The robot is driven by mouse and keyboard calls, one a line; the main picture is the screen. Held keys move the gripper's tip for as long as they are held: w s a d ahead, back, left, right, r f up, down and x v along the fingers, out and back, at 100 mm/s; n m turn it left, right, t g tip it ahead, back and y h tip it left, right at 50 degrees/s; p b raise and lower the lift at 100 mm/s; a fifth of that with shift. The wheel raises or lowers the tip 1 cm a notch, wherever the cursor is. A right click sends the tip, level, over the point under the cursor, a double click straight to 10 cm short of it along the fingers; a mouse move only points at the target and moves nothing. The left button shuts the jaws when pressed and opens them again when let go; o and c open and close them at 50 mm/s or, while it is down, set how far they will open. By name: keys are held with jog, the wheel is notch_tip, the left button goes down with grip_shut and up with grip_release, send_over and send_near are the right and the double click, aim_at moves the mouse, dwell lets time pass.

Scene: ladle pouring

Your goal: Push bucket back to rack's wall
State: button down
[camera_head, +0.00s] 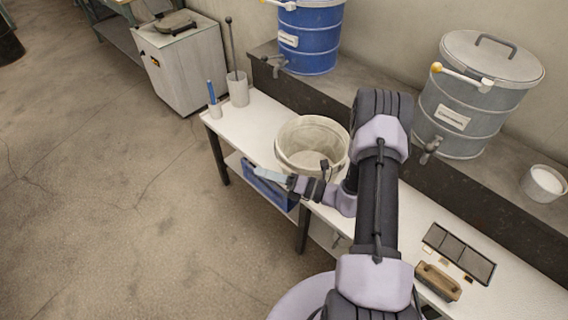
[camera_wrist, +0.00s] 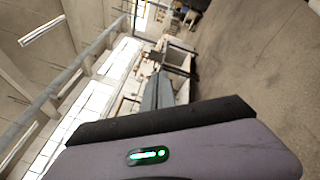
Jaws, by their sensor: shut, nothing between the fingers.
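The bucket (camera_head: 312,133) is pale, round and open-topped. It stands upright on the white top of the rack (camera_head: 258,125), close to the dark raised wall (camera_head: 262,72) along the rack's back. I cannot tell whether it touches that wall. My gripper (camera_head: 262,173) is in front of the bucket's near side, its fingers pointing left and closed together with nothing between them. My arm hides the bucket's lower right part, and I cannot tell whether the gripper touches it. The closed grey fingers also show in the wrist view (camera_wrist: 158,92); the bucket does not.
A blue drum (camera_head: 312,40) and a grey lidded drum (camera_head: 470,105) with taps stand on the back ledge. A cup with a ladle (camera_head: 238,90) and a blue-handled tool (camera_head: 213,98) stand left. A blue crate (camera_head: 268,190) is below. A brush (camera_head: 438,282) lies right.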

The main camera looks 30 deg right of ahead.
jog(key=s+d+f+m+t+h, duration=0.25)
jog(key=d+f+m+h, duration=0.35)
jog(key=f, duration=0.3)
jog(key=s+d+f+m+t+h, duration=0.25)
jog(key=d+f+m+h, duration=0.2)
jog(key=f+m, duration=0.45)
jog(key=w+d+n+b, duration=0.1)
jog(key=w+b, duration=0.4)
jog(key=w, duration=0.5)
jog(key=shift+w+d+f+h, duration=0.15)
jog(key=shift+d+f+h, duration=0.25)
jog(key=shift+d+h, duration=0.1)
